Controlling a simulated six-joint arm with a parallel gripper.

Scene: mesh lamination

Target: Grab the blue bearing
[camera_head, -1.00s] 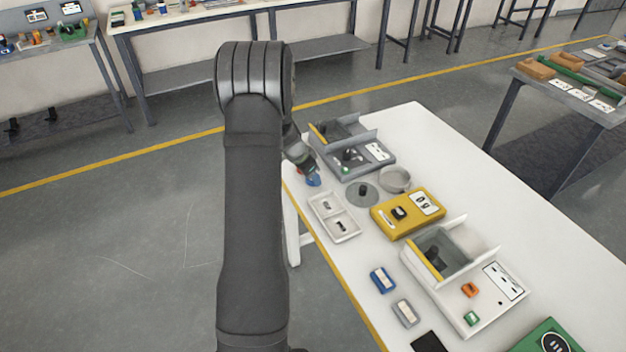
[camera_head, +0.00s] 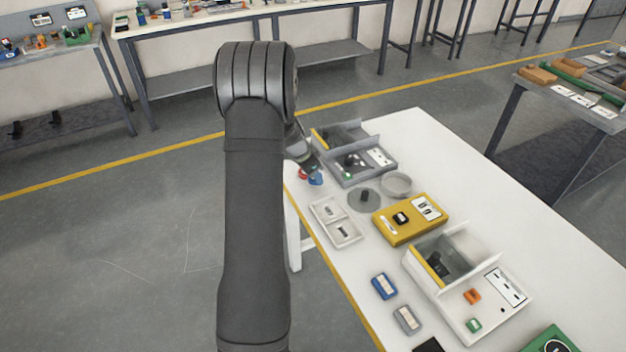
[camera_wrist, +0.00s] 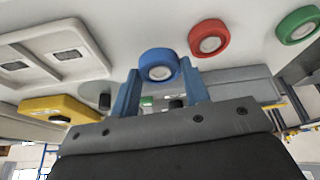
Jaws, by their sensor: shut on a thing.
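The blue bearing (camera_wrist: 158,64) is a ring with a pale centre. In the wrist view it sits between the tips of my gripper's (camera_wrist: 160,76) two blue fingers, which are shut on it. In the head view the blue bearing (camera_head: 315,180) shows at the table's left edge, just below my gripper (camera_head: 313,170). My arm hides part of the gripper there. Whether the bearing touches the table is hard to tell.
A red bearing (camera_wrist: 209,38) is close beside the blue one, and a green bearing (camera_wrist: 297,25) lies farther right. A white two-pocket tray (camera_head: 335,222), a grey tray (camera_head: 352,168) and a yellow box (camera_head: 410,218) stand nearby on the white table (camera_head: 455,170).

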